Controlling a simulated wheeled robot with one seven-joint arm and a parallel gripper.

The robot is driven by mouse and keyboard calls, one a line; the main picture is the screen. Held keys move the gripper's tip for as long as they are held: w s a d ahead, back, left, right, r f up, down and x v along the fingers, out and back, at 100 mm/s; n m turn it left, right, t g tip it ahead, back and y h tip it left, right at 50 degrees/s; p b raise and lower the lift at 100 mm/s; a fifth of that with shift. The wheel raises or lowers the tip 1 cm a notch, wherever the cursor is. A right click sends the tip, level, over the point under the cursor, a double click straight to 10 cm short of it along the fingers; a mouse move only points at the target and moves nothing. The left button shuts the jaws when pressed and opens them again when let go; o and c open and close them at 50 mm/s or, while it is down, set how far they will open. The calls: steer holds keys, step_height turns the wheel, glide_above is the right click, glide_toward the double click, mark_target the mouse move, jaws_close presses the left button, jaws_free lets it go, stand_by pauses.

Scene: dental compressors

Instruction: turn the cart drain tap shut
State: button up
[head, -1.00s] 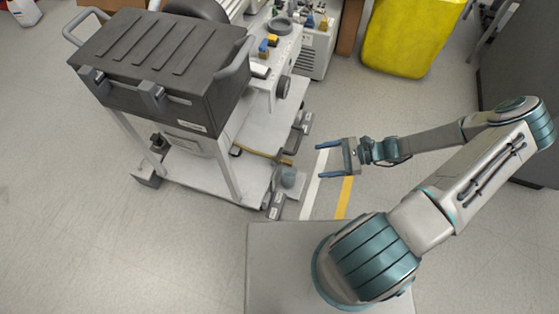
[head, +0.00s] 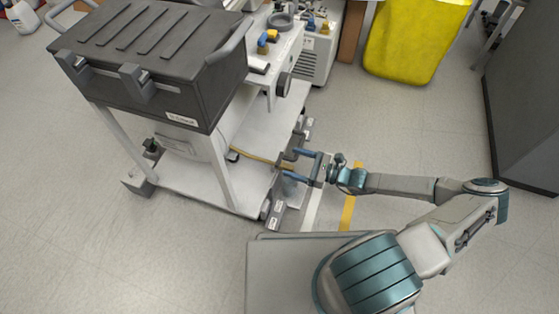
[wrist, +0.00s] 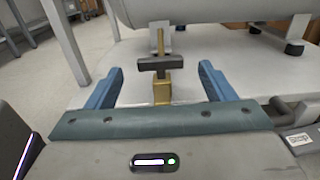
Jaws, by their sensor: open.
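The drain tap shows in the wrist view, with a dark crossbar handle (wrist: 154,64) on a brass body (wrist: 162,88). A brass pipe rises behind it. My gripper (wrist: 160,68) is open, with one blue finger on each side of the tap and a visible gap to both. In the head view my gripper (head: 292,163) is at the right edge of the cart's white lower shelf (head: 185,182), by the end of a yellowish pipe (head: 260,158). The tap's handle is hard to make out there.
A rounded grey tank (wrist: 220,8) hangs above the shelf in the wrist view. A dark lidded case (head: 150,60) sits on top of the cart. A yellow bin (head: 415,40) stands at the back.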

mark_target(281, 159)
steer(key=b+x, duration=0.1)
steer(key=x, duration=0.5)
steer(key=c, duration=1)
